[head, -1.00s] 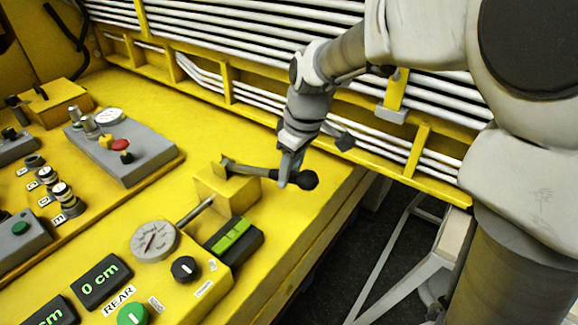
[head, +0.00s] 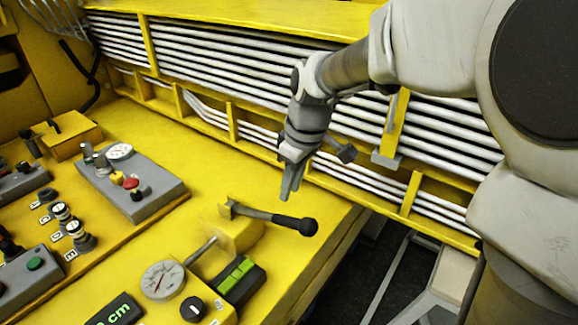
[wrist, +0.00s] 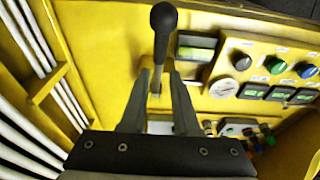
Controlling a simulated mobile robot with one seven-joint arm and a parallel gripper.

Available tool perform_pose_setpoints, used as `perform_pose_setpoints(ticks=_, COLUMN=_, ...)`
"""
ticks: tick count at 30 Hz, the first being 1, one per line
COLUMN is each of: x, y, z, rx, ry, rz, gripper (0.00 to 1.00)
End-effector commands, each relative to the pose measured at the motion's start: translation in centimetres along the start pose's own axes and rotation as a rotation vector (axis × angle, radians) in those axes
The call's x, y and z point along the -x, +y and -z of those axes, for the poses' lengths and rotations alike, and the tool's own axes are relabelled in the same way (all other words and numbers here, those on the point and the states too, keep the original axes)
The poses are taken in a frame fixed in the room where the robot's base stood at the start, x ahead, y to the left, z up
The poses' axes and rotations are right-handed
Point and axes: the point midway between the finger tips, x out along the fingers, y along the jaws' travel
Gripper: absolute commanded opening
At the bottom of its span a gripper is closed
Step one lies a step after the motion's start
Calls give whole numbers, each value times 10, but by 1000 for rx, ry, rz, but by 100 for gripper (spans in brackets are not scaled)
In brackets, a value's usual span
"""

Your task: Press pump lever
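The pump lever (head: 272,216) is a dark rod with a black knob at its free end. It rises slightly tilted from a yellow block (head: 238,234) on the panel and points right in the head view. In the wrist view the lever's knob (wrist: 163,17) lies beyond the fingertips, and the rod shows in the gap between the two fingers of my gripper (wrist: 160,72). The fingers are apart and hold nothing. Contact with the lever is not visible.
A round gauge (head: 163,280), a black knob and a green-lit display (head: 237,276) sit near the lever. A grey control box (head: 130,172) stands to the left. White pipes (head: 230,60) run along the yellow wall behind. The panel's right edge is close to the lever.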

Motion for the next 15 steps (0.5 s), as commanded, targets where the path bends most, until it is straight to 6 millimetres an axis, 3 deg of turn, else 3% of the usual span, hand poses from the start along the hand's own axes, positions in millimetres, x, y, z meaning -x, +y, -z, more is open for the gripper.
perform_pose_setpoints(ticks=1, x=2, y=-1, z=2, rx=3, ry=1, rz=-5, gripper=18)
perform_pose_setpoints(ticks=4, x=12, y=-4, z=7, rx=10, ry=-9, rz=-17, gripper=0)
perform_pose_setpoints(ticks=10, x=49, y=-16, z=15, rx=12, ry=-38, rz=-52, gripper=0)
perform_pose_setpoints(ticks=15, x=68, y=-21, z=15, rx=4, ry=-54, rz=-67, gripper=0)
